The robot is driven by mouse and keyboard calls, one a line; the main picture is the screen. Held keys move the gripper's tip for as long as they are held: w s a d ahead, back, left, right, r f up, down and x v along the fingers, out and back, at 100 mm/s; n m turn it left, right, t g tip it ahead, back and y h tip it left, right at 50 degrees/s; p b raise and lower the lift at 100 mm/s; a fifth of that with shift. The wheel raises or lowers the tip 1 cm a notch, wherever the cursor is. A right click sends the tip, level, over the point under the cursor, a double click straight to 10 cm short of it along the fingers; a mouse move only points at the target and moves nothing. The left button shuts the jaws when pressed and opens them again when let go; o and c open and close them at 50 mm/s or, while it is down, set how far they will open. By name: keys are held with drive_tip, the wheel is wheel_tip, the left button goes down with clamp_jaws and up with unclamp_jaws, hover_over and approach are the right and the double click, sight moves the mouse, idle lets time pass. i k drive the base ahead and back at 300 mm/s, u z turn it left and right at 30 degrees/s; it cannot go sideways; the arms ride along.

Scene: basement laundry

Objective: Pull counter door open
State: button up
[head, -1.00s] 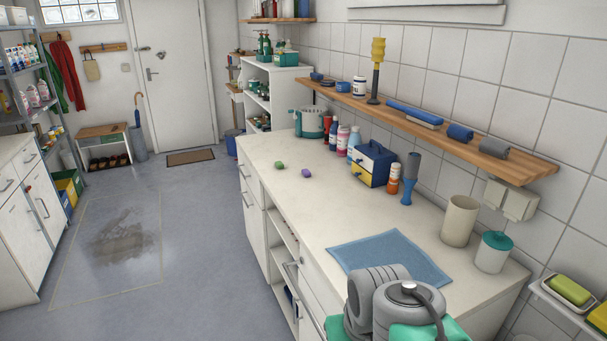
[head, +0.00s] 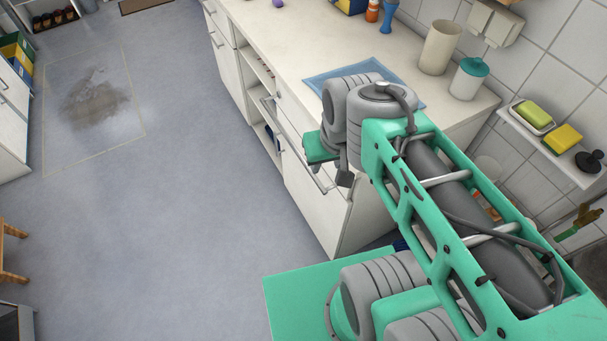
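The white counter (head: 285,60) runs along the right wall in the head view. Its near end has a white door front (head: 308,205), which looks closed. A metal bar handle (head: 298,155) shows along the upper part of this front. My arm reaches over the counter's near end from the right. My gripper (head: 344,179) hangs at the front of the counter, beside the handle. Only a dark piece at its lower end shows; the grey and green wrist hides the rest. I cannot tell whether it touches the handle or whether its fingers are open.
A blue cloth (head: 330,79), a beige canister (head: 440,47) and a teal-lidded jar (head: 469,79) stand or lie on the counter. The grey floor (head: 190,220) left of the counter is clear, with a dark stain (head: 95,104). A wooden stool (head: 10,255) is at the left edge.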

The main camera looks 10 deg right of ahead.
sight(328, 215)
drive_tip(key=k, duration=0.5)
drive_tip(key=u, duration=0.9)
drive_tip(key=i, duration=0.75)
drive_tip(key=u, duration=1.1)
